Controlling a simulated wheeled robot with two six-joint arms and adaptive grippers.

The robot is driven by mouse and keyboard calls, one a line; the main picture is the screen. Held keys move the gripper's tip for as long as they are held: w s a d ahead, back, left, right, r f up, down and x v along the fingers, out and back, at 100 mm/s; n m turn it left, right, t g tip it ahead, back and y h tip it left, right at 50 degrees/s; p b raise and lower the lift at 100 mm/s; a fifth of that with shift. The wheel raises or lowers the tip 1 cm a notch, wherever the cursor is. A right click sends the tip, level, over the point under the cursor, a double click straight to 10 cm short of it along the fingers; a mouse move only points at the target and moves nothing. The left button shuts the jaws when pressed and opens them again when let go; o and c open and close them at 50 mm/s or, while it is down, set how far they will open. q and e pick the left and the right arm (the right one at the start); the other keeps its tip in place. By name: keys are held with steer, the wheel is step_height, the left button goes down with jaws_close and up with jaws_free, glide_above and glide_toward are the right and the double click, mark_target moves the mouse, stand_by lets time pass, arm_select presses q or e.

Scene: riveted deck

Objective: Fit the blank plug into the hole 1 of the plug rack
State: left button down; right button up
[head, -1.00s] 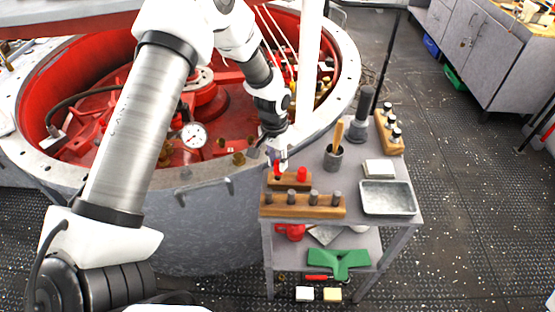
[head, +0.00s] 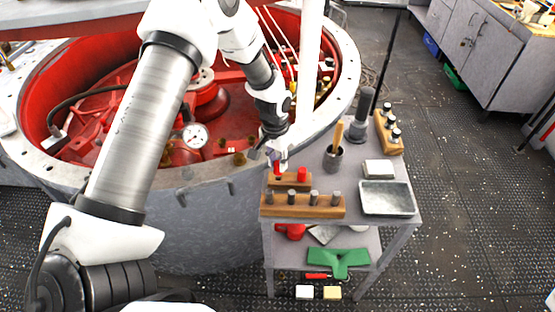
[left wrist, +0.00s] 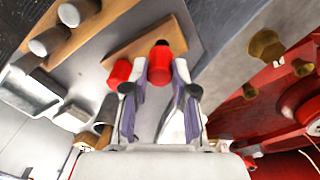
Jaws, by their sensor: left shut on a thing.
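My left gripper (head: 275,157) is shut on the blank plug (left wrist: 159,66), a red plug with a black tip. It also shows in the head view (head: 279,169), mostly below the fingertips. The plug rack (head: 289,184) is a small wooden block on the cart top; in the left wrist view (left wrist: 185,32) it lies beyond the held plug. A second red plug (head: 302,174) stands at its right end. The held plug is over the left end of the rack. Hole 1 is hidden, and I cannot tell whether the tip is inside it. My right gripper is not in view.
A longer wooden rack (head: 303,212) with several grey pegs stands in front. A grey tray (head: 387,199), a white block (head: 378,169) and a cup with a wooden handle (head: 333,160) are to the right. The large red-lined drum's rim (head: 225,176) is close on the left.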

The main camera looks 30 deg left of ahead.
arm_select(q)
steer(key=shift+f+b, duration=0.6)
steer(key=shift+f, duration=0.5)
stand_by(0.3)
stand_by(0.5)
steer(key=shift+p, duration=0.35)
steer(key=shift+f, duration=0.25)
steer(key=c, duration=0.8)
jaws_free()
steer(key=shift+c, duration=0.2)
steer(key=shift+r, duration=0.1)
